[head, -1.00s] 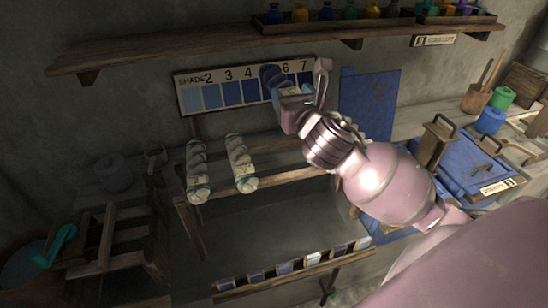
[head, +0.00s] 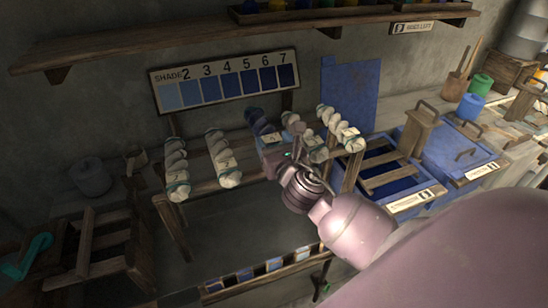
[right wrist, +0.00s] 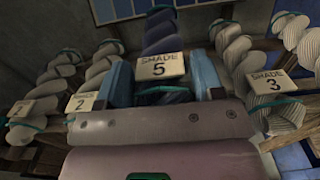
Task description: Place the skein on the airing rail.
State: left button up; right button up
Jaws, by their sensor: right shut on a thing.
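My right gripper (head: 268,150) is shut on a dark blue skein (head: 258,122) with a tag reading "SHADE 5" (right wrist: 160,66). In the right wrist view the twisted skein (right wrist: 160,30) stretches away between the two fingers. It is over the wooden airing rail (head: 201,187), in the gap between pale skeins on both sides. I cannot tell whether it touches the rail's bars, as the gripper hides its near end. My left gripper is not in view.
Pale skeins (head: 222,158) lie on the rail to the left, and others (head: 343,130) close on the right, one tagged "SHADE 3" (right wrist: 270,82). A shade board (head: 225,82) stands behind. A blue vat (head: 405,202) is to the right.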

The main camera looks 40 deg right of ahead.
notch_tip(320, 180, down, 4)
jog(key=shift+f+b, duration=0.1)
jog(key=shift+b, duration=0.55)
jog(key=shift+f, duration=0.15)
jog(key=o, duration=1)
